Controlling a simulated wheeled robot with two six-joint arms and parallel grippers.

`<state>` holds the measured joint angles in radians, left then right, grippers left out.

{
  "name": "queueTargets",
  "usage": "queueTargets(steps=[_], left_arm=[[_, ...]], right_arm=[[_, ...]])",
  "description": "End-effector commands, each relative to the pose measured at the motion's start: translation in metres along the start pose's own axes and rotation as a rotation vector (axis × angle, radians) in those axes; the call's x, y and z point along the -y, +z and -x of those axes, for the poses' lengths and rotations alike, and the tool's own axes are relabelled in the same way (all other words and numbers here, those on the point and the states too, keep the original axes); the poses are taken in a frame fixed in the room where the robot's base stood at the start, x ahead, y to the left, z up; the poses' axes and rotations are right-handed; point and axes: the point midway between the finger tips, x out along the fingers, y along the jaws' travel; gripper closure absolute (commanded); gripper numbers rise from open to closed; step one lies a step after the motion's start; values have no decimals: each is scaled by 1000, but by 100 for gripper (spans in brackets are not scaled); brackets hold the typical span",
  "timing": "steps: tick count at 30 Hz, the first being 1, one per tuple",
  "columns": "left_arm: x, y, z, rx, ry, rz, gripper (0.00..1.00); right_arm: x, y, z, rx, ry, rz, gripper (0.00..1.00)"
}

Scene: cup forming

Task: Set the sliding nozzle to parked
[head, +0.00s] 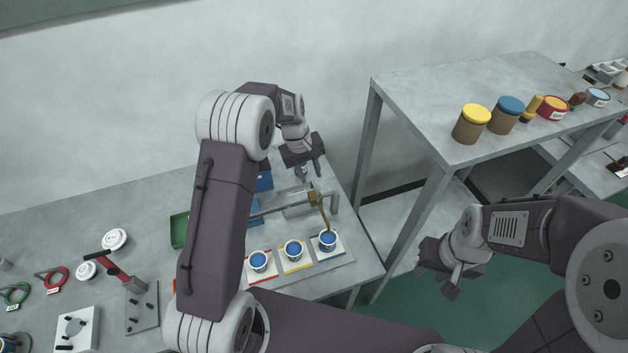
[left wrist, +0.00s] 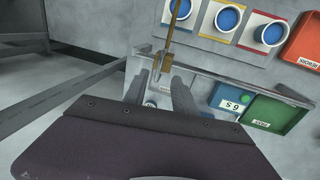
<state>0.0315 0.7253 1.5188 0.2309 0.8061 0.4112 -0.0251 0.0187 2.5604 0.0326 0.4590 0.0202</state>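The sliding nozzle is a brass block with a thin brass spout (head: 320,207) on a grey rail (head: 264,211). It sits near the rail's right end in the head view, its spout reaching over the rightmost blue-filled cup (head: 328,239). The nozzle also shows in the left wrist view (left wrist: 172,40), just beyond the fingertips. My left gripper (head: 309,172) is above and behind the rail, pointing down. Its two fingers (left wrist: 158,84) are apart, with nothing visibly held. I cannot tell whether a finger touches the nozzle. My right gripper (head: 453,281) is away to the right, over the floor.
Two more cups (head: 258,261) (head: 293,250) stand on coloured squares left of the rightmost cup. A green bin (left wrist: 277,110) and a red bin (left wrist: 303,43) stand close by. A tall grey shelf (head: 450,85) with jars rises right of the bench. My left arm hides part of the bench.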

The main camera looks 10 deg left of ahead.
Motion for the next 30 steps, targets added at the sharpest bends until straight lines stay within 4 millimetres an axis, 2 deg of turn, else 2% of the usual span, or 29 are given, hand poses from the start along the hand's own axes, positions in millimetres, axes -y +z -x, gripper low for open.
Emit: queueTargets(steps=[3,7,11,17,18,21,30], left_arm=[[0,1,-23,4,-3,-1,67],[0,0,-42,1,-1,0,67],[0,0,-50,0,0,-1,67],[0,0,-51,-1,1,-1,67],[0,0,-51,-1,1,-1,73],[0,0,-51,-1,0,-1,100],[0,0,-50,-2,1,-1,100]], right_arm=[[0,-1,8,0,0,0,64],[0,-1,12,0,0,0,64],[0,-2,12,0,0,0,64],[0,-1,12,0,0,0,64],[0,-1,12,0,0,0,64],[0,-1,12,0,0,0,64],[0,-1,12,0,0,0,64]])
